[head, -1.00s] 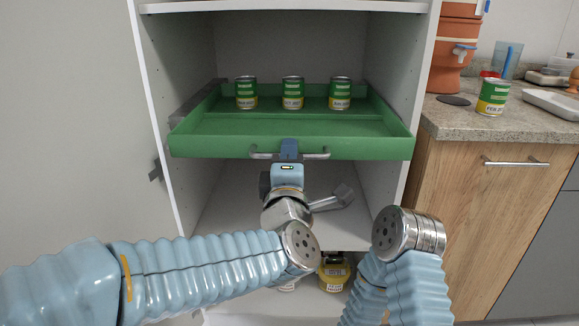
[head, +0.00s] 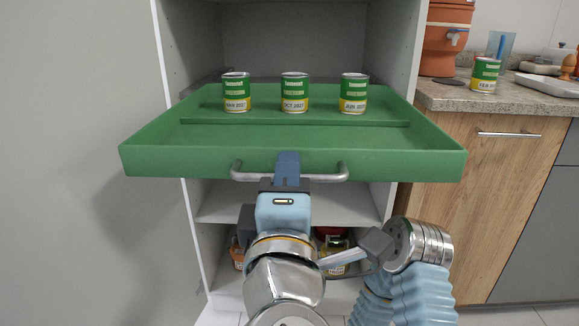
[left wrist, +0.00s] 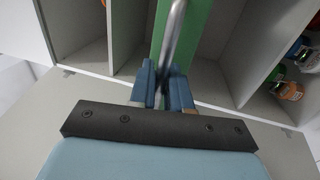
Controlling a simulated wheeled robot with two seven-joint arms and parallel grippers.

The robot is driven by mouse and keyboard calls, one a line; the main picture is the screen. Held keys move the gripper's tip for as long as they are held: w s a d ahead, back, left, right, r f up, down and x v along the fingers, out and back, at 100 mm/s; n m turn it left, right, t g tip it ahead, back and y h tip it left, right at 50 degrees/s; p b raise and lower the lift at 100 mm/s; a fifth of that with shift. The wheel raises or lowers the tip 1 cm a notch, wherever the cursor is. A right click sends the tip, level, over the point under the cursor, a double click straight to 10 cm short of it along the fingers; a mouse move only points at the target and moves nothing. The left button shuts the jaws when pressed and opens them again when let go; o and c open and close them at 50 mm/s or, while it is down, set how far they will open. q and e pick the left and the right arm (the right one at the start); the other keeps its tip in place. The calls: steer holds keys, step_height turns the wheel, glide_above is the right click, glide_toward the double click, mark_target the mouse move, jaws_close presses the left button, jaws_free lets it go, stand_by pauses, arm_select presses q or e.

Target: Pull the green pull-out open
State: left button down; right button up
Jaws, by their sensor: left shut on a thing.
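The green pull-out (head: 300,164) is a shallow tray that sticks well out of the white cabinet in the head view. Its metal bar handle (head: 328,177) runs across the middle of its front. My left gripper (head: 287,170) is shut on the handle, and the left wrist view shows the fingers (left wrist: 162,85) on both sides of the bar (left wrist: 173,38). Three green and yellow cans stand upright in the back of the tray: left (head: 236,92), middle (head: 295,92) and right (head: 353,93).
A counter (head: 440,95) with a wooden door (head: 490,200) stands at the right. It holds another green can (head: 485,73) and a terracotta water dispenser (head: 447,35). Jars (head: 335,255) stand on the cabinet's bottom shelf. The space left of the cabinet shows a bare grey panel (head: 80,150).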

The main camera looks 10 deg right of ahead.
arm_select(q)
steer(key=shift+s+a+f, duration=0.1)
steer(key=shift+s+a, duration=0.1)
steer(key=shift+s, duration=0.4)
arm_select(e)
steer(key=shift+f, duration=0.15)
arm_select(q)
steer(key=c, duration=1.3)
jaws_free()
steer(key=shift+o, duration=0.2)
